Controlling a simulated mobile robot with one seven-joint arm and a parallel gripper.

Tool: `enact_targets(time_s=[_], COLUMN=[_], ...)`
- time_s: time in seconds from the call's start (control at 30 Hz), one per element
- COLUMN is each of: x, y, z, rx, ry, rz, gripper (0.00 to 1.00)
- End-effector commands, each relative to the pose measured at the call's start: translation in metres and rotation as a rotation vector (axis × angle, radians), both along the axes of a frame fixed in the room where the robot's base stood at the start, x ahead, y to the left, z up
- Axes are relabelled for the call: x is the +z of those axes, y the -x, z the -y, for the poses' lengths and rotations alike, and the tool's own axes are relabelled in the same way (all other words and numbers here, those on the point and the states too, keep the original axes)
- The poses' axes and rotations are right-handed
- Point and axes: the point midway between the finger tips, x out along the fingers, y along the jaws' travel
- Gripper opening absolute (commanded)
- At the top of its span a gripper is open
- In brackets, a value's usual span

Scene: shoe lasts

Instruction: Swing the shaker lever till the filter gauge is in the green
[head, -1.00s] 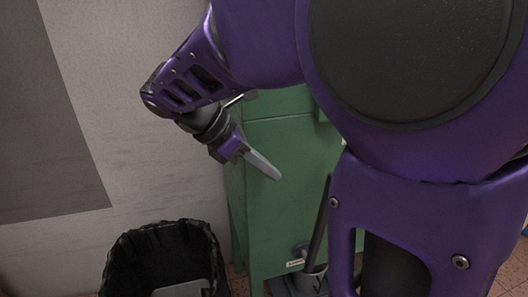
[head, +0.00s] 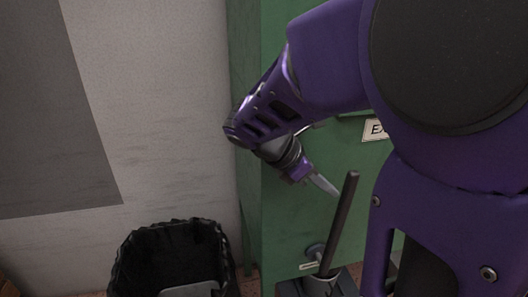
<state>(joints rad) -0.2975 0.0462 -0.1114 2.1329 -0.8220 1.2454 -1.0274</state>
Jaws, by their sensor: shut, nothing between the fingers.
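The shaker lever, a dark upright rod (head: 340,224), leans slightly right in front of the green cabinet (head: 285,215). Its foot sits in a grey socket low on the cabinet front. My gripper (head: 323,184) is shut and empty, its fingers pointing down and right. Its tips are just left of the lever's upper part; I cannot tell whether they touch. No filter gauge shows in this view. My arm hides much of the cabinet's right side.
A bin with a black liner (head: 135,262) stands on the floor left of the cabinet, with something grey inside. A pale wall (head: 165,130) is behind it. A sign (head: 376,130) on the cabinet is partly hidden. A small label (head: 310,266) is near the lever's foot.

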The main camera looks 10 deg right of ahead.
Motion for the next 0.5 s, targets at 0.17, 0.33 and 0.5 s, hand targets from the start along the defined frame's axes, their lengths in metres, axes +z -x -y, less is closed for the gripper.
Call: enact_targets(time_s=[0.17, 0.33, 0.5], x=[-0.0011, -0.0008, -0.0006], y=[-0.0002, -0.0003, -0.0003], z=[0.0114, 0.0128, 0.0129], rx=[0.000, 0.000, 0.000], ry=[0.000, 0.000, -0.001], rz=[-0.001, -0.001, -0.001], gripper=[0.00, 0.00, 0.00])
